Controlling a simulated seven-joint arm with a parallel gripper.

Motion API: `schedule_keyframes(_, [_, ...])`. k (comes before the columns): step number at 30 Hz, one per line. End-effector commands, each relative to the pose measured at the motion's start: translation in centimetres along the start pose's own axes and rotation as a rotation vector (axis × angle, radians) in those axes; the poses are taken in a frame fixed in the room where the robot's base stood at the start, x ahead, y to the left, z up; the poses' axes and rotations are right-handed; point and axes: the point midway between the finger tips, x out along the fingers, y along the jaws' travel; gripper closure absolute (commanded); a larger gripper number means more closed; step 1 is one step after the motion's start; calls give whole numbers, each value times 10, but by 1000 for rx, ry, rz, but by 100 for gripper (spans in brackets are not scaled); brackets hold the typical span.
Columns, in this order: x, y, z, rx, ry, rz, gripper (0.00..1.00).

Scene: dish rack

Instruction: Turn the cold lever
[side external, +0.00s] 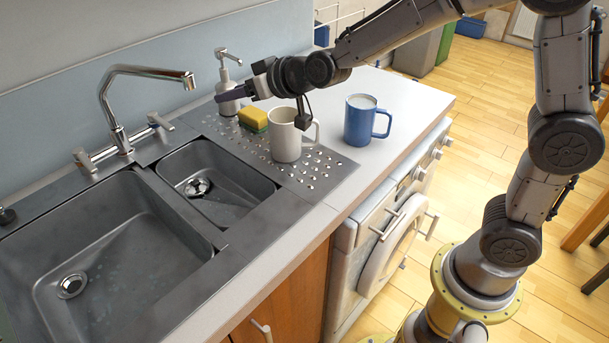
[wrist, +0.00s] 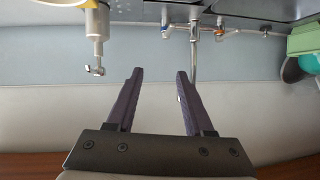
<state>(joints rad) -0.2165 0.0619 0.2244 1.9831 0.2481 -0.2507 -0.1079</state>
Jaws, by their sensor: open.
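The tap (side external: 118,128) stands behind the sinks with a lever on each side. The cold lever (side external: 160,122) is the right one in the side view, nearest the soap dispenser. In the wrist view, which looks upside down, the cold lever (wrist: 165,30) has a blue mark and the other lever (wrist: 265,32) a red one. My gripper (side external: 218,97) points left above the drainboard, to the right of the cold lever and apart from it. In the wrist view my gripper (wrist: 157,72) is open, with nothing between its purple fingers.
A soap dispenser (side external: 228,75) stands close to my fingers, partly hidden; it shows upper left in the wrist view (wrist: 97,40). A sponge (side external: 253,119), a white mug (side external: 285,140) and a blue mug (side external: 359,122) stand near my gripper. Both sink basins (side external: 135,250) look empty.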

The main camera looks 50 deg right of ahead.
Motion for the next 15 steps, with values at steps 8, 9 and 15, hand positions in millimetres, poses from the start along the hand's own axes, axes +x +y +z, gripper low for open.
schedule_keyframes(8, [-142,30,40,-7,-249,13,48])
schedule_keyframes(9, [-163,35,51,-7,-287,21,48])
schedule_keyframes(15, [-256,53,115,-7,-467,78,48])
